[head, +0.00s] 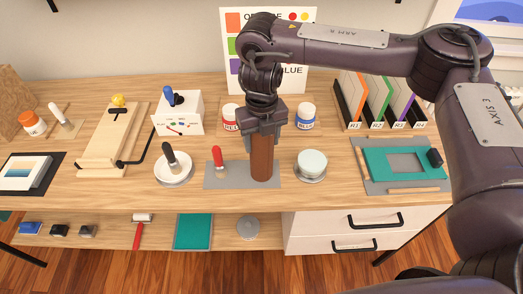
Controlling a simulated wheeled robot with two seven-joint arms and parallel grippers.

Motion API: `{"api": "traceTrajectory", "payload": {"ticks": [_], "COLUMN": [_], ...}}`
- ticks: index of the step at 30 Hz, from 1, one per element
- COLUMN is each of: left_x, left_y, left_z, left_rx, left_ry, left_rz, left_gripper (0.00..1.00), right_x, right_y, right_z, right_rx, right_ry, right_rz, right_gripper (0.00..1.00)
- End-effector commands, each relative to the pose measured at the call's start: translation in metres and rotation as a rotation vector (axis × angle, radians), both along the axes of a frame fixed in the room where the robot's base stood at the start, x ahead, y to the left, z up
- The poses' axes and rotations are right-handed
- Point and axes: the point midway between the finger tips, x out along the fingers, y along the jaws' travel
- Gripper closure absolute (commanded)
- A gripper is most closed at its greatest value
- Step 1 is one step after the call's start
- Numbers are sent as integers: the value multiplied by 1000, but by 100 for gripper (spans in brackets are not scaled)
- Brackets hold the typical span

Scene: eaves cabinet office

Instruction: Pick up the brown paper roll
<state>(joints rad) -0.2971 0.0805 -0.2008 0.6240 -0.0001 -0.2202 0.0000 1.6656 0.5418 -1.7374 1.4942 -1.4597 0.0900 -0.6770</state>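The brown paper roll (262,162) stands upright near the middle of the table, over a grey mat (226,183). My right gripper (262,138) points straight down at the roll's upper end, with its fingers on either side of it. The gripper hides the top of the roll. I cannot tell whether the fingers press on the roll or whether its foot touches the mat. My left gripper is not in view.
A red-handled tool (218,158) lies close left of the roll. Red-labelled (231,117) and blue-labelled (306,116) jars stand behind. A teal board (403,162) lies at right.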

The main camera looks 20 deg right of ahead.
Motion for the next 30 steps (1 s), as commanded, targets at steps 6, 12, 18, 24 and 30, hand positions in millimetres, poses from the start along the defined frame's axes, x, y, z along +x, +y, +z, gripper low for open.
{"api": "traceTrajectory", "payload": {"ticks": [6, 12, 18, 24, 30], "left_x": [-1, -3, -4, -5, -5], "left_y": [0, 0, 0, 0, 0], "left_z": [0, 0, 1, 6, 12], "left_rx": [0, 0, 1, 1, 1], "left_ry": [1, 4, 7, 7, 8], "left_rz": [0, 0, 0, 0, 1], "left_gripper": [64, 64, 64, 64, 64], "right_x": [0, 0, 1, 2, 2], "right_y": [0, 0, 0, 0, 0], "right_z": [0, 1, 12, 52, 114], "right_rx": [0, 0, -1, -2, -2], "right_ry": [0, -1, -2, -8, -9], "right_rz": [0, 0, 1, 1, 1], "right_gripper": [70, 70, 70, 70, 70]}}
